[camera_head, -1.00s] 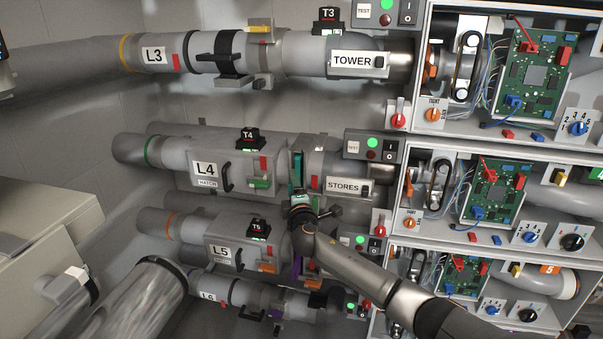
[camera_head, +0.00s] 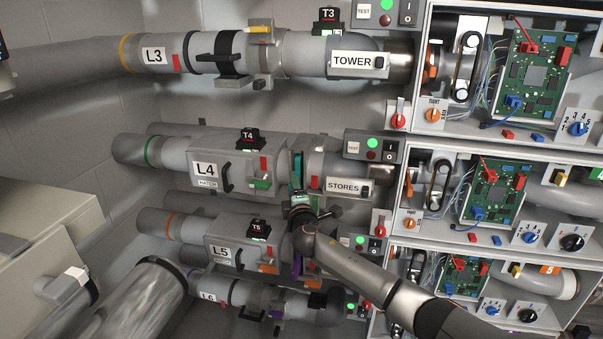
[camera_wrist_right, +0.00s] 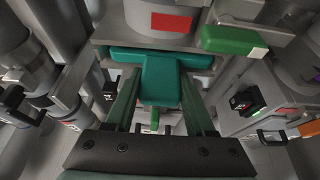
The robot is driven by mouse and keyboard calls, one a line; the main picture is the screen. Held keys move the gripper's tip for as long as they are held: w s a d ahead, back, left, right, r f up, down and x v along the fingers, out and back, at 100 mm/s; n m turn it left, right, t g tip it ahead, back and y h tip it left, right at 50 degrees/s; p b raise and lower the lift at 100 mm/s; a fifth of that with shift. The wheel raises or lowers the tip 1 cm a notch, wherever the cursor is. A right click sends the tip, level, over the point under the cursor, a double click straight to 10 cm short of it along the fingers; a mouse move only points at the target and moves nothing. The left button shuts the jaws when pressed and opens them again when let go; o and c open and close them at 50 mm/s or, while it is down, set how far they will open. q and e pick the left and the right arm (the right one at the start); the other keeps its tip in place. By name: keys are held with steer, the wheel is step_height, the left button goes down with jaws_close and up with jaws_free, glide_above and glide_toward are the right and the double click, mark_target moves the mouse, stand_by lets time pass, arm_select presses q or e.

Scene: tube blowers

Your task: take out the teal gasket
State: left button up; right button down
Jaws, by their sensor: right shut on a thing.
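The teal gasket (camera_head: 298,170) sits upright in the narrow slot of the L4 pipe (camera_head: 205,158), between the hatch section and the part by the STORES label. In the right wrist view, the gasket (camera_wrist_right: 160,82) shows a wide teal top with a tab hanging down from it. My right gripper (camera_head: 299,195) reaches it from below. Its two fingers (camera_wrist_right: 158,100) are on either side of the tab, shut on it. The gasket's far side is hidden in the slot. My left gripper is not in view.
The green latch (camera_wrist_right: 232,40) and a red mark are close to the slot. The L3 pipe (camera_head: 215,52) runs above, and the L5 pipe (camera_head: 192,229) runs below, near my right arm. Open cabinets with circuit boards (camera_head: 492,192) stand at the right.

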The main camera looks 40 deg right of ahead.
steer(key=shift+a, duration=0.1)
steer(key=shift+s+a+r+p, duration=0.1)
steer(key=shift+s+a+p, duration=0.45)
steer(key=shift+s+a, duration=0.45)
steer(key=shift+a, duration=0.1)
stand_by(0.4)
steer(key=s+a+p, duration=0.2)
steer(key=s+a, duration=0.3)
steer(key=a, duration=0.1)
stand_by(0.7)
steer(key=shift+s, duration=0.1)
